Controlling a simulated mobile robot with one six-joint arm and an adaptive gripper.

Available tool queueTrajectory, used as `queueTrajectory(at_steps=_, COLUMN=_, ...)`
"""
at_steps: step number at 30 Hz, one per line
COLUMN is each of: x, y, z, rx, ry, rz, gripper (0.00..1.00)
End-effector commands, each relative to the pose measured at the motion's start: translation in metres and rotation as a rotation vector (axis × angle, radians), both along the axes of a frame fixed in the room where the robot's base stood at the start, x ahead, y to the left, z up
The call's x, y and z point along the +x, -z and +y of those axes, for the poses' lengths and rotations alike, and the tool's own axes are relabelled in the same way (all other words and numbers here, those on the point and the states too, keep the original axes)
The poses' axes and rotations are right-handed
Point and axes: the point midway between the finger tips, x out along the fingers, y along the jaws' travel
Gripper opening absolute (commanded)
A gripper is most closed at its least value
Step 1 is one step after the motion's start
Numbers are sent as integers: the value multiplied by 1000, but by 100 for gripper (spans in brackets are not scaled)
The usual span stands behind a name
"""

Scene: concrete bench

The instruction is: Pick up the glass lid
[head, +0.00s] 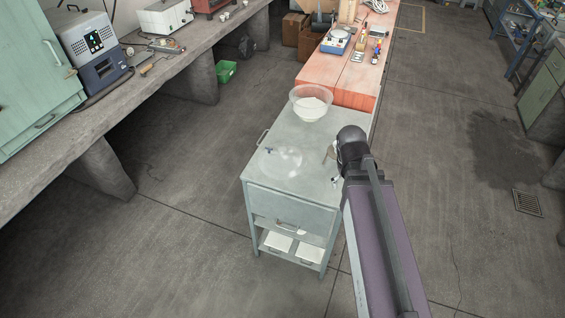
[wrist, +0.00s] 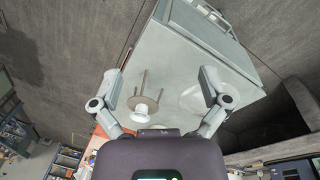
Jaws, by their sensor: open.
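The glass lid (head: 283,162) looks like a clear, faint disc lying on the top of the grey cabinet (head: 328,196), left of my arm in the head view. In the wrist view a pale see-through round shape (wrist: 193,98), probably the lid, shows near the right finger. My gripper (wrist: 160,86) is open and empty, its two fingers spread wide above the cabinet top. In the head view my arm hides most of the gripper. The lid's outline is hard to make out.
A clear bowl with white contents (head: 311,106) stands at the cabinet's back. A small brownish stand (wrist: 146,86) and a white round piece (wrist: 139,113) show between the fingers. An orange bench (head: 345,84) with tools adjoins behind.

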Motion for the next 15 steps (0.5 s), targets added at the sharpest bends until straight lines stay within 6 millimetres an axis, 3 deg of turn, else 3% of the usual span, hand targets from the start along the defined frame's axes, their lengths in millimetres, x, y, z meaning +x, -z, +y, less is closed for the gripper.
queueTrajectory(at_steps=1, x=12, y=16, z=7, rx=-36, ry=-79, rz=-8, gripper=96)
queueTrajectory(at_steps=3, x=25, y=26, z=15, rx=-95, ry=-198, rz=-19, gripper=96)
queueTrajectory(at_steps=15, x=102, y=72, z=83, rx=-498, ry=-933, rz=-17, gripper=96)
